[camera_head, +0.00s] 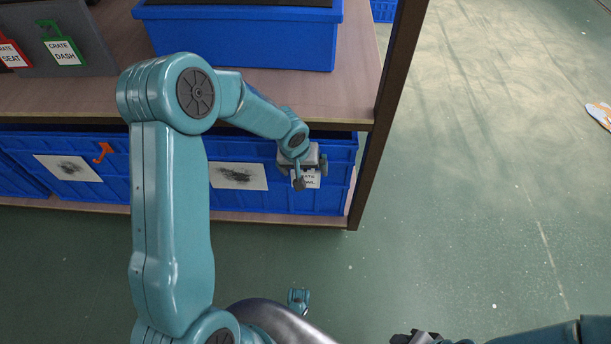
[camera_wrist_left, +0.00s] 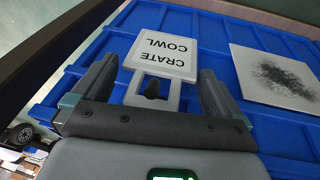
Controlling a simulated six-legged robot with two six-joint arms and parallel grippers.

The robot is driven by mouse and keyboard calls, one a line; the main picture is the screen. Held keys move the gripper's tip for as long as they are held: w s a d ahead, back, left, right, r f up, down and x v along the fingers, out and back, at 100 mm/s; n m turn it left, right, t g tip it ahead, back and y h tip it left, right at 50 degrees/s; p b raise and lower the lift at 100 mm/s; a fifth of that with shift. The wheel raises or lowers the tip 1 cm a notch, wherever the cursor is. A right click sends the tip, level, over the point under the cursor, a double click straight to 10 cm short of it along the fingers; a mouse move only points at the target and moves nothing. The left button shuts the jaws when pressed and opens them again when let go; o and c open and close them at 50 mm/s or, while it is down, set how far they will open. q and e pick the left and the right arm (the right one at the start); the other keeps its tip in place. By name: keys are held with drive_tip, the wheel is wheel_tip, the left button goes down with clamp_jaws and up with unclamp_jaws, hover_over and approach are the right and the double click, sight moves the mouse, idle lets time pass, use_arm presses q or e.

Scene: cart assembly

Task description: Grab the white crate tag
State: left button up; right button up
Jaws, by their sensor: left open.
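The white crate tag (camera_wrist_left: 167,47), reading "CRATE COWL", hangs on the front of a blue crate (camera_head: 275,198) on the lower shelf. In the head view the tag (camera_head: 312,181) is partly hidden behind my left gripper (camera_head: 309,172). In the left wrist view my left gripper (camera_wrist_left: 155,83) is open, with one finger on each side of the tag's narrow white loop. Gaps show between the fingers and the loop. My right gripper (camera_head: 414,338) is cut off at the bottom edge of the head view, and its jaws cannot be made out.
A green tag (camera_head: 64,48) and a red tag (camera_head: 11,52) are on a grey panel on the upper shelf. A blue crate (camera_head: 245,38) stands there too. An orange hook (camera_head: 103,152) is on the lower left crate. The shelf post (camera_head: 385,115) stands right of my gripper. Open floor lies beyond.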

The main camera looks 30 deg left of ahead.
use_arm(q)
drive_tip(key=shift+c, duration=0.3)
drive_tip(key=c, duration=0.7)
drive_tip(key=shift+r, duration=0.1)
drive_tip(key=shift+c, duration=0.2)
